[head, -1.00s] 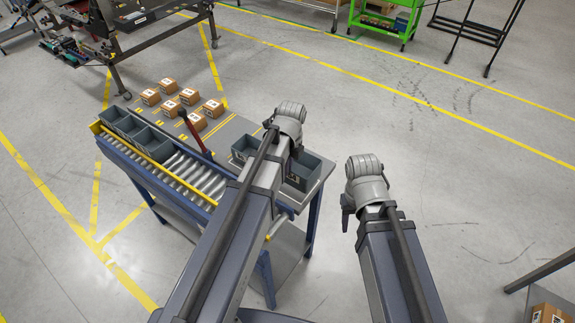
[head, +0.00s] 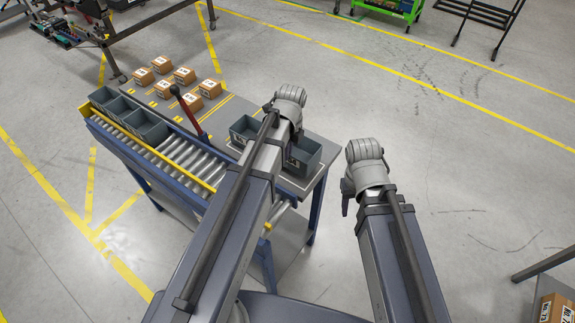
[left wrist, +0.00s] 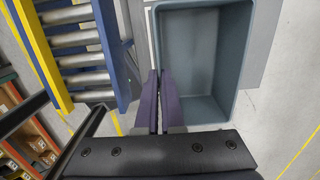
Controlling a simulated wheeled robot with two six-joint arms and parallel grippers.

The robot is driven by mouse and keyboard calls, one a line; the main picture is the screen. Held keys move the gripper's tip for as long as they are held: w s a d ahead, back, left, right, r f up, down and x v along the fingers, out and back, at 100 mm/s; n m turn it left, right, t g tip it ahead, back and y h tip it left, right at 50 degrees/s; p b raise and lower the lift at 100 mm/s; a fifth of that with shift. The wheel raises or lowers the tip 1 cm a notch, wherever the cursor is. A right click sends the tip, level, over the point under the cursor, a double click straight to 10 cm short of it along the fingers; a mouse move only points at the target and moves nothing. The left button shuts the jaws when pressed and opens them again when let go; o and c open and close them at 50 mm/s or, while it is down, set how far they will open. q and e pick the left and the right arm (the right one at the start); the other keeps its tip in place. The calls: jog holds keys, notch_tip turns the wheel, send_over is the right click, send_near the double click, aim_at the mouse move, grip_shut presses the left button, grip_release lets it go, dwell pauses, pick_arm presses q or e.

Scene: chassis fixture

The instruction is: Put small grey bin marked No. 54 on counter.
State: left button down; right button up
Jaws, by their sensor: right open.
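Two grey bins show on either side of my left arm in the head view, at the right end of the counter (head: 318,178): one left of the arm (head: 245,128) and one right of it (head: 305,152). Their white labels are too small to read. My left gripper (left wrist: 160,75) points down at the side wall of a grey bin (left wrist: 205,50). Its fingers are close together at that wall and look shut on it. The bin is empty and upright; the arm hides its contact with the counter. My right gripper (head: 345,206) is open and empty, over the floor right of the counter.
Several grey bins (head: 145,124) stand in a row at the far left beside the rollers (head: 190,160). Several cardboard boxes (head: 185,75) sit on the counter's far part. A red lever (head: 187,110) rises between. The floor to the right is open.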

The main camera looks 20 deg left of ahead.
aim_at(287, 168)
pick_arm(q)
jog(key=shift+f+b, duration=1.8)
jog(key=shift+f, duration=0.1)
jog(key=shift+f, duration=0.15)
jog(key=c, duration=1.1)
grip_release()
jog(key=shift+o, duration=0.2)
jog(key=r+p, duration=1.2)
jog(key=shift+s+d+r, duration=0.15)
jog(key=shift+d+r, duration=0.15)
jog(key=shift+d, duration=0.05)
jog(key=s+d+n, duration=0.9)
jog(key=s+n, duration=0.5)
jog(key=n, duration=0.4)
jog(key=shift+d+y, duration=0.3)
jog(key=shift+d, duration=0.1)
